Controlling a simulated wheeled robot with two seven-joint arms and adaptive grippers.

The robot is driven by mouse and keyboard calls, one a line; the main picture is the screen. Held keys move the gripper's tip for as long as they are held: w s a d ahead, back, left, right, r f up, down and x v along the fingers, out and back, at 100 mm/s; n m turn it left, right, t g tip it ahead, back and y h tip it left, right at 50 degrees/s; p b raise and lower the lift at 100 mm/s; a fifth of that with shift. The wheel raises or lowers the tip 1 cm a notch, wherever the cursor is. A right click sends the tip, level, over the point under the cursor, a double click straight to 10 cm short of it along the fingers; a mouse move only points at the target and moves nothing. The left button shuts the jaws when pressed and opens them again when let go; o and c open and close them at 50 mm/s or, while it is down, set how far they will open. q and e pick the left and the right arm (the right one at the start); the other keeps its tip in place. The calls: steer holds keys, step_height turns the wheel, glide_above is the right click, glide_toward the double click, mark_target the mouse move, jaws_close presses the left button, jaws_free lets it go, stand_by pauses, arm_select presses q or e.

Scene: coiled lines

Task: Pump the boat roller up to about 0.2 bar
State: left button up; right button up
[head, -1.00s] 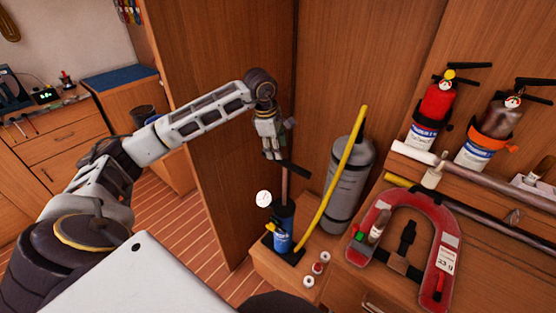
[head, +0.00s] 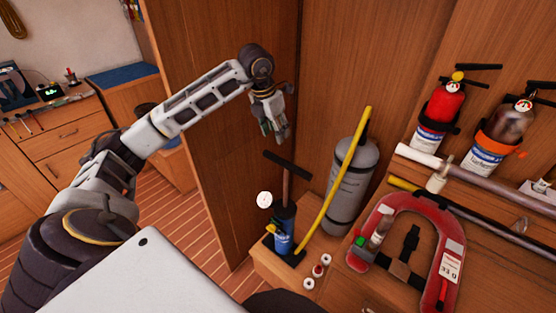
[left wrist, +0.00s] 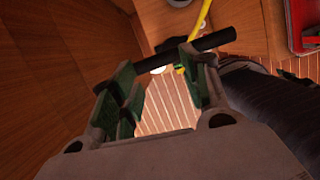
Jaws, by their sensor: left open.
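A blue hand pump (head: 283,232) stands upright on a low wooden ledge, with its rod partly raised and a black T-handle (head: 287,166) on top. A round white gauge (head: 264,199) sits at its left side, its reading too small to tell. A yellow hose (head: 345,170) rises from near the pump. My left gripper (head: 276,136) is open and empty just above the handle, apart from it in the head view. In the left wrist view the black handle (left wrist: 213,40) crosses beyond the open fingers (left wrist: 160,85). The boat roller is not identifiable. My right gripper is not in view.
A grey cylinder (head: 353,185) stands right of the pump. Small red and white pieces (head: 317,271) lie beside it. A red horseshoe-shaped item (head: 453,235) and fire extinguishers (head: 440,112) are on the right. A tall wooden panel (head: 215,130) stands close behind my left arm.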

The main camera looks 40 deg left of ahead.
mark_target(277, 157)
arm_select(q)
steer(key=n, duration=0.6)
steer(key=s+n, duration=0.1)
steer(key=n, duration=0.5)
steer(key=n+g, duration=0.1)
steer(key=n, duration=0.5)
steer(key=shift+s+a+n, duration=0.15)
steer(key=shift+a+n, duration=0.1)
steer(key=shift+n, duration=0.15)
steer(key=shift+w+d+f+p, duration=0.15)
steer(key=shift+w+f, duration=0.3)
steer(key=shift+f, duration=1.8)
steer(key=shift+w+a+f+p, duration=0.15)
steer(key=shift+w+f, duration=0.3)
steer(key=shift+f, duration=1.85)
steer(key=shift+w+d+f+p, duration=0.15)
steer(key=shift+w+f, duration=0.3)
steer(key=shift+f, duration=1.8)
jaws_close()
